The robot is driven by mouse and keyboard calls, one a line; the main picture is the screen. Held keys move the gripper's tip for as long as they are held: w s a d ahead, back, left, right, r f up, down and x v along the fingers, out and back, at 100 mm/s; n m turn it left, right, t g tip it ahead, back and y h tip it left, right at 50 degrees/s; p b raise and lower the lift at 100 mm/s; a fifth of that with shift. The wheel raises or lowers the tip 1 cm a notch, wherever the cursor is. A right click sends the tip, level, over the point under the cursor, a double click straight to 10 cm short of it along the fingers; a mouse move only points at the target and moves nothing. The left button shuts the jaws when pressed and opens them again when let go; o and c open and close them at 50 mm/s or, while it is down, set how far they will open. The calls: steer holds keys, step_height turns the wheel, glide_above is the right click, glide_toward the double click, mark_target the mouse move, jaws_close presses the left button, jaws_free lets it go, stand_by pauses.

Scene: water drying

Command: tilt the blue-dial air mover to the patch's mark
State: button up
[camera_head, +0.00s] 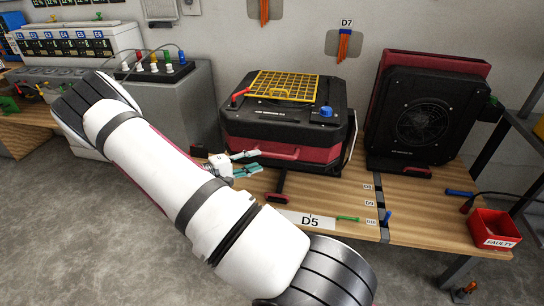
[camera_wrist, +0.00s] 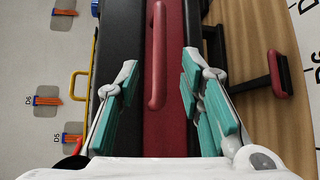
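The blue-dial air mover (camera_head: 285,130) is a black and dark red unit on the wooden bench. Its blue dial (camera_head: 327,112) is at the top right front and a yellow grille (camera_head: 282,86) lies on top. A red bar handle (camera_head: 268,153) crosses its front and also shows in the wrist view (camera_wrist: 157,60). My gripper (camera_head: 256,161) is at the front left of the unit, with teal finger pads. In the wrist view my gripper (camera_wrist: 160,85) is open, its fingers either side of the red front and handle. I see no clear contact. Which patch is meant, I cannot tell.
A second black and red air mover (camera_head: 422,115) stands steeply tilted at right. A D5 label (camera_head: 307,220), a dark strip with tags (camera_head: 382,205) and a red FAULTY bin (camera_head: 495,229) are along the bench front. A grey cabinet (camera_head: 175,103) stands left.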

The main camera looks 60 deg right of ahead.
mark_target(270, 156)
steer(key=x, duration=0.8)
steer(key=shift+d, duration=0.1)
jaws_close()
